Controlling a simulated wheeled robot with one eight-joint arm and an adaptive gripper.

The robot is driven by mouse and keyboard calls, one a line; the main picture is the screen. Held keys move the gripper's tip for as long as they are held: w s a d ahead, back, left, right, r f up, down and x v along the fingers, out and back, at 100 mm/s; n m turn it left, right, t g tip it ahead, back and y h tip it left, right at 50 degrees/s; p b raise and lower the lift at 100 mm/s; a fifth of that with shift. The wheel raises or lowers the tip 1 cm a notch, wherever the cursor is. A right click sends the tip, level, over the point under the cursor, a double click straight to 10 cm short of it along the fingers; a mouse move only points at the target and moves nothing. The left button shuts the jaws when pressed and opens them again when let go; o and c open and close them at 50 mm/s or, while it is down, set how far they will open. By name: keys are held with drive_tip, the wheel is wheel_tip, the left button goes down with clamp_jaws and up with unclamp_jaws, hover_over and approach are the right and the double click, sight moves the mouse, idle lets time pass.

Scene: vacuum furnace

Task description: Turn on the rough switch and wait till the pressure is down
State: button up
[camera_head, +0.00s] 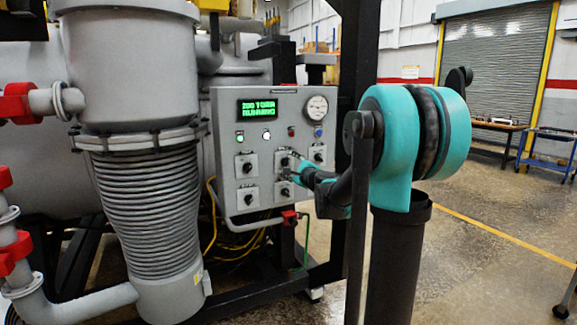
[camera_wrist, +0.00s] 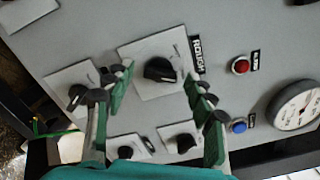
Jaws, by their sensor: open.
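The rough switch (camera_wrist: 160,70) is a black knob on a pale square plate, with a "ROUGH" label beside it in the wrist view. My gripper (camera_wrist: 158,90) is open, with one green-padded finger on each side of the knob and visible gaps between. In the head view my gripper (camera_head: 288,165) is at the grey control panel (camera_head: 229,178) and partly hides the switch. The green display (camera_head: 263,110) seems to read "200 TORR RUNNING". The round pressure gauge (camera_wrist: 297,108) is at the right of the wrist view; its needle is too small to read.
Other black knobs (camera_wrist: 77,93) sit close around the rough switch. A red button (camera_wrist: 240,66) and a blue button (camera_wrist: 239,126) are to its right. A green lamp (camera_head: 240,139) and a white lamp (camera_head: 266,134) are lit. A dark frame post (camera_head: 351,60) stands right of the panel.

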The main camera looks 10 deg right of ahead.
drive_tip(key=v, duration=1.1)
drive_tip(key=shift+s, duration=0.1)
drive_tip(key=s+a+f+n+g, duration=0.4)
drive_tip(key=s+f+n, duration=0.3)
drive_tip(key=s+f, duration=0.15)
drive_tip(key=s+a+f+n+g, duration=0.4)
drive_tip(key=s+f+n, duration=0.3)
drive_tip(key=f, duration=0.3)
drive_tip(key=s+d+f+n+g+h, duration=0.2)
drive_tip(key=s+d+f+n, duration=0.1)
drive_tip(key=s+f, duration=0.3)
drive_tip(key=s+d+f+n+g+h, duration=0.3)
drive_tip(key=s+d+f, duration=0.2)
drive_tip(key=s+f, duration=0.2)
drive_tip(key=shift+s+d+f+n+h, duration=0.25)
drive_tip(key=shift+s+d+n+h, duration=0.1)
drive_tip(key=shift+s, duration=0.65)
idle(2.7)
